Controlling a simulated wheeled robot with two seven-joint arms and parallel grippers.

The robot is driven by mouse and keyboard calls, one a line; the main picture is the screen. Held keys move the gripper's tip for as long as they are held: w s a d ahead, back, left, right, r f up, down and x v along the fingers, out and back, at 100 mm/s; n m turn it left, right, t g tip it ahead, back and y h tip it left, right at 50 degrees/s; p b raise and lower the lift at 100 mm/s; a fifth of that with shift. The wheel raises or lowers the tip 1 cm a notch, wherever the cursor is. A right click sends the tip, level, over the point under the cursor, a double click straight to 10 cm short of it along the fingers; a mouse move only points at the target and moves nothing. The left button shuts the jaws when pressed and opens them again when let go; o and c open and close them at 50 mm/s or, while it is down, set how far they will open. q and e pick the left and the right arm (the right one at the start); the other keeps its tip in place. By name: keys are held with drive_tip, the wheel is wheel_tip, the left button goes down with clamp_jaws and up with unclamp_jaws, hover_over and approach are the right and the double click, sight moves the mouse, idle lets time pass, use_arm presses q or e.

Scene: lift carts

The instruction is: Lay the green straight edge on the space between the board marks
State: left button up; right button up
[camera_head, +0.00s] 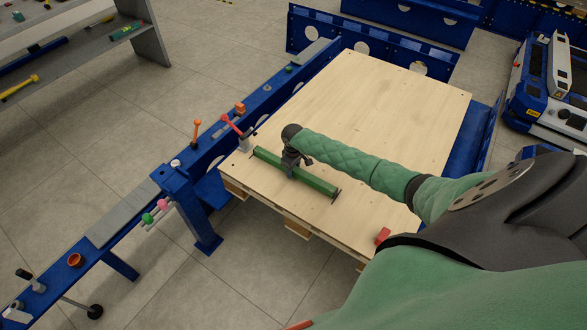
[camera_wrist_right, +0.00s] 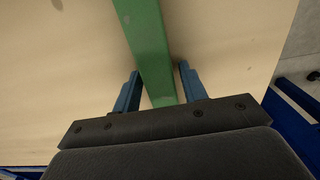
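The green straight edge (camera_head: 318,183) lies flat on the pale wooden board (camera_head: 375,110), near its front left edge, in the head view. Short dark marks show at its ends, one by the far left end (camera_head: 254,149) and one by the near right end (camera_head: 336,196). My right gripper (camera_head: 291,165) is over the middle of the straight edge. In the right wrist view, its two blue fingers (camera_wrist_right: 160,88) stand either side of the green straight edge (camera_wrist_right: 150,45), with narrow gaps, so it looks open. My left gripper is not in view.
A blue rail (camera_head: 215,135) with an orange-knobbed lever (camera_head: 197,124) and a red-handled clamp (camera_head: 232,124) runs along the board's left side. A small red block (camera_head: 382,236) lies at the board's near edge. The board's far part is clear.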

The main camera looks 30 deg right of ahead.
drive_tip(key=shift+o, duration=0.7)
wheel_tip(320, 180, up, 7)
drive_tip(key=shift+f+b, duration=0.1)
drive_tip(key=shift+b, duration=0.35)
drive_tip(key=shift+r, duration=0.45)
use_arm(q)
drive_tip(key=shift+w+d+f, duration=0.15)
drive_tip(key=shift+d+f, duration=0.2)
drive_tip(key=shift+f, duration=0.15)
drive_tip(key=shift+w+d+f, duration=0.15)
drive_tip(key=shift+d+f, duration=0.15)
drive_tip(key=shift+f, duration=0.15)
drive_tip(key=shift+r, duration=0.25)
